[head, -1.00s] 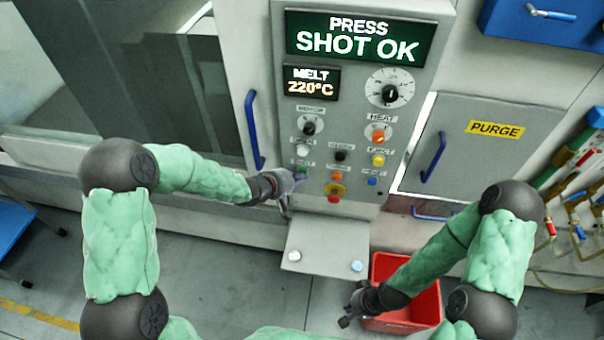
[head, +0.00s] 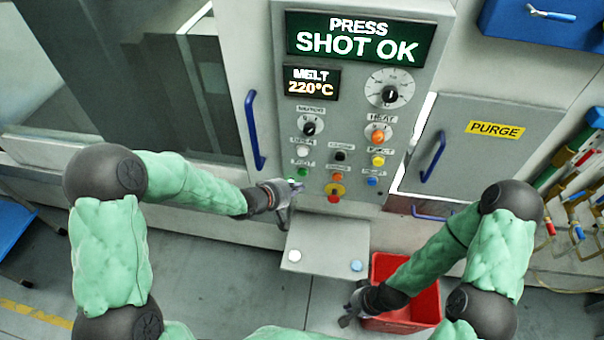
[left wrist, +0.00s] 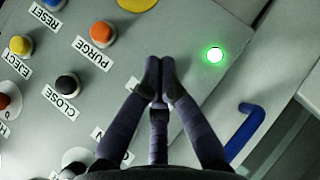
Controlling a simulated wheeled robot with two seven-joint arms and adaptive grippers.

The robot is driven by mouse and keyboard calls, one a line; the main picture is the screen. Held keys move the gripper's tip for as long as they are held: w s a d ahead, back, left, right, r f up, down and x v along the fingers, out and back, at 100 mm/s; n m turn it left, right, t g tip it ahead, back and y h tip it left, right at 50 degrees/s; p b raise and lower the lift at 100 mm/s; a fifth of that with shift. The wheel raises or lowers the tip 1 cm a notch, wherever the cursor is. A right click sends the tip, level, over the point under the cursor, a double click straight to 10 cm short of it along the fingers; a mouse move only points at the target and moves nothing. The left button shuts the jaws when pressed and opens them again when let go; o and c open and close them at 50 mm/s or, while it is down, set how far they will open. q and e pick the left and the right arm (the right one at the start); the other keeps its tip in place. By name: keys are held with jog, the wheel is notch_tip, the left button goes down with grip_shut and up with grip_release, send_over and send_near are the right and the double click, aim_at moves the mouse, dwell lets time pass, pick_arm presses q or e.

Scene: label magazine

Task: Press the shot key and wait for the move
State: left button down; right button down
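The control panel (head: 355,130) carries the green shot key (head: 303,172) at its lower left, under a small label. In the left wrist view the green key (left wrist: 214,55) glows, with a white centre. My left gripper (head: 295,186) is just below and left of the key. In the left wrist view its fingertips (left wrist: 160,65) are together with nothing between them, and sit beside the key, apart from it in the picture. The display (head: 355,38) reads "PRESS SHOT OK". My right gripper (head: 346,315) hangs by the red bin; its finger opening is unclear.
Other keys and knobs crowd the panel, including an orange purge key (left wrist: 103,33) and a red button (head: 334,198). A grey shelf (head: 325,262) juts out below. A red bin (head: 408,318) stands on the floor. A blue handle (head: 254,130) is left of the panel.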

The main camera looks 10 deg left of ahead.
pick_arm(q)
jog(key=s, duration=0.3)
dwell(0.9)
jog(key=s+f+m+g+y+b, duration=0.1)
jog(key=s+f+g+b, duration=0.2)
jog(key=f, duration=0.7)
jog(key=s+f+m+g+y+b, duration=0.1)
jog(key=s+f+b, duration=0.3)
jog(key=f, duration=0.6)
jog(key=s+d+f+m+g+b, duration=0.1)
jog(key=s+f+m+g+b, duration=0.2)
jog(key=s+f, duration=1.1)
jog(key=shift+s+d+f+g+b, duration=0.4)
jog(key=shift+s+g+b, duration=0.4)
jog(key=shift+g, duration=0.2)
